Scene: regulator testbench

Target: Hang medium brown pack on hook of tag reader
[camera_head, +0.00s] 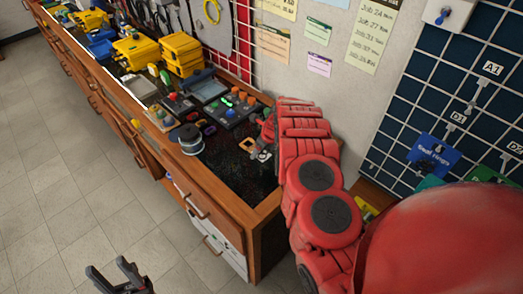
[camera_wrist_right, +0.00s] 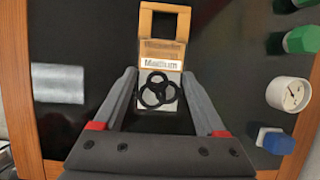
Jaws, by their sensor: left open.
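The medium brown pack (camera_wrist_right: 160,53) lies on the dark bench top in the right wrist view. It has a brown header with a square hole, a label reading "Medium" and a clear pouch with black rings. My right gripper (camera_wrist_right: 160,76) is open, its fingertips on either side of the pack with small gaps. In the head view, the pack (camera_head: 262,156) shows small at the end of my red right arm. My left gripper (camera_head: 118,272) is open and empty above the floor. A white box with a blue part (camera_head: 441,14) is on the wall; I cannot tell whether it is the tag reader.
Green knobs (camera_wrist_right: 303,38), a round gauge (camera_wrist_right: 289,94) and a blue-and-white part (camera_wrist_right: 275,140) stand right of the pack. A blue pegboard with tagged hooks (camera_head: 490,68) hangs at right.

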